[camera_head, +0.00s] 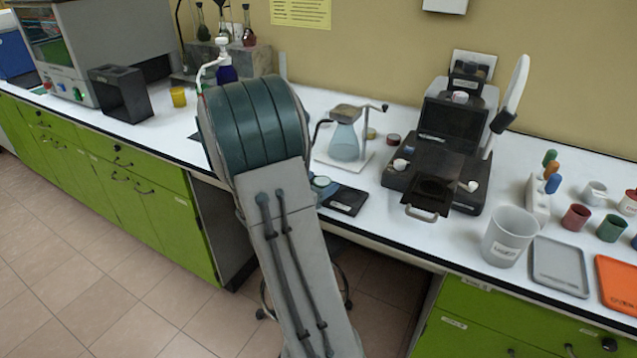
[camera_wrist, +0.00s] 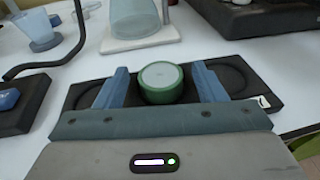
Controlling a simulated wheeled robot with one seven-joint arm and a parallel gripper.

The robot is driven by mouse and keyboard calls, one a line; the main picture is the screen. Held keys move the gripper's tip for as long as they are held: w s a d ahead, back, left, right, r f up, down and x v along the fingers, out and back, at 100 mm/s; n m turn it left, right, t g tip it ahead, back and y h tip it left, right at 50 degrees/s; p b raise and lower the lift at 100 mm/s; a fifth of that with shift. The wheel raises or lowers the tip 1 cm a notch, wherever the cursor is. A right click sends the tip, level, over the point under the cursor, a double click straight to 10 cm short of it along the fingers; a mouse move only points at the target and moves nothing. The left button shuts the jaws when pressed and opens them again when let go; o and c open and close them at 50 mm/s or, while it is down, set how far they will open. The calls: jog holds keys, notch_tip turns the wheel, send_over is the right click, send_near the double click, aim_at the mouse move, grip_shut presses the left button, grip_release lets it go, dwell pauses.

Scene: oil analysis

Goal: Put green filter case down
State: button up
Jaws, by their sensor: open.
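The green filter case (camera_wrist: 161,84) is a short round green case with a pale grey-white top. In the wrist view it stands upright on the middle part of a black holder (camera_wrist: 262,101), between round recesses to its left and right. My gripper (camera_wrist: 162,77) is open, with one blue finger on each side of the case and a visible gap at both sides. In the head view my arm covers much of this spot. The holder (camera_head: 347,202) shows there, with the pale top of the case (camera_head: 321,182) beside my arm.
A glass flask on a stand (camera_head: 344,142) and a black machine (camera_head: 443,140) with a front handle stand close behind and to the right. A white beaker (camera_head: 508,236), a grey tray (camera_head: 560,267) and an orange tray (camera_head: 617,283) are farther right. The counter's front edge is near.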

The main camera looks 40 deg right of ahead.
jog(key=v, duration=1.1)
jog(key=s+a+m+g+y, duration=0.2)
jog(key=s+a+m+y, duration=0.15)
jog(key=s+m, duration=0.25)
jog(key=s+a+m+g+y, duration=0.3)
jog(key=s+m+y, duration=0.1)
jog(key=s+m, duration=0.25)
jog(key=s+a+r+m+t+y, duration=0.1)
jog(key=s+a+m+t+y, duration=0.2)
jog(key=a+m+y, duration=0.5)
jog(key=s+a, duration=0.1)
jog(key=a, duration=0.4)
jog(key=shift+r, duration=0.3)
jog(key=shift+r, duration=0.1)
notch_tip(320, 180, up, 7)
jog(key=t+p, duration=0.1)
jog(key=p, duration=0.6)
jog(key=shift+d+r, duration=0.25)
